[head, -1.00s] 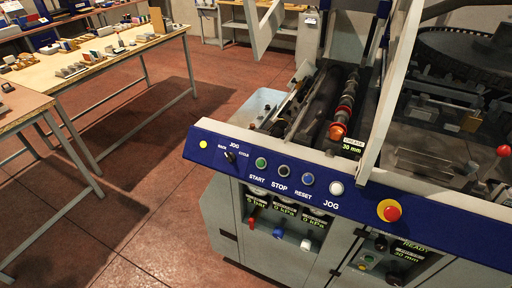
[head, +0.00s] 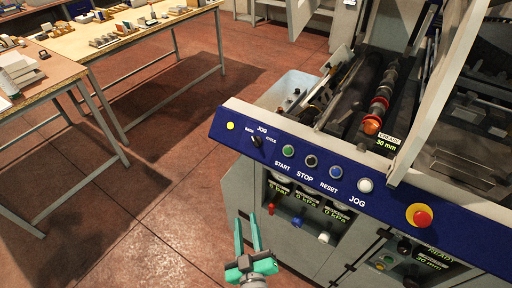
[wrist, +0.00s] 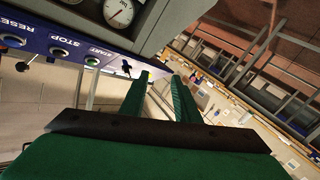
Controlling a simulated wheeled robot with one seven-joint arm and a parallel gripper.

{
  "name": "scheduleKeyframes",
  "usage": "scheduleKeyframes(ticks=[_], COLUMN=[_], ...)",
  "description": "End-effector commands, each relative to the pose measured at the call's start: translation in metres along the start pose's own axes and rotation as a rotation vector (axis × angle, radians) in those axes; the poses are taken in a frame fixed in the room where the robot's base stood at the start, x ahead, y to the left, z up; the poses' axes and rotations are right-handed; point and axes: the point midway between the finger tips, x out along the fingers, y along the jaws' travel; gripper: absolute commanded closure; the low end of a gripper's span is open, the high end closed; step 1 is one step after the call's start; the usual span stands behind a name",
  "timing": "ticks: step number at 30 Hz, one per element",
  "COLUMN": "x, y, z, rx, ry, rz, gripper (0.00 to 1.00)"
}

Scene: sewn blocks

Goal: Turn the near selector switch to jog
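The near selector switch (head: 256,141) is a small black knob at the left end of the blue control panel, with JOG printed above it and further labels to either side. Its exact pointing is too small to tell. It also shows in the wrist view as a dark knob (wrist: 127,68) beyond the fingertips. My gripper (head: 247,220) has two green fingers, spread apart and empty. In the head view it is below the switch, in front of the machine. In the wrist view the fingers (wrist: 158,82) point toward the panel's end, apart from the knob.
The blue panel (head: 318,200) also carries a yellow lamp (head: 230,126), green START (head: 288,151), black STOP (head: 310,160), blue RESET (head: 335,172), white JOG (head: 365,185) and a red emergency button (head: 422,218). Worktables (head: 150,48) stand at the left. Open floor lies between.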

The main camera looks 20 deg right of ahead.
Motion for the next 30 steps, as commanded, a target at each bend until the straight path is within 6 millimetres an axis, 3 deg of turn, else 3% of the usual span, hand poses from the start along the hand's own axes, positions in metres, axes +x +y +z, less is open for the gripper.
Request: scheduleKeyframes(ticks=[1,6,12,23,30], x=[0.018,0.062,0.092,0.117,0.156], y=[0.012,0.046,0.077,0.091,0.094], z=[-0.011,-0.040,-0.065,-0.075,-0.077], rx=[-0.025,-0.118,-0.194,-0.223,-0.223], ry=[0.015,0.033,0.042,0.043,0.044], rz=[0.018,0.055,0.083,0.093,0.092], gripper=[0.71,0.71,0.71,0.71,0.71])
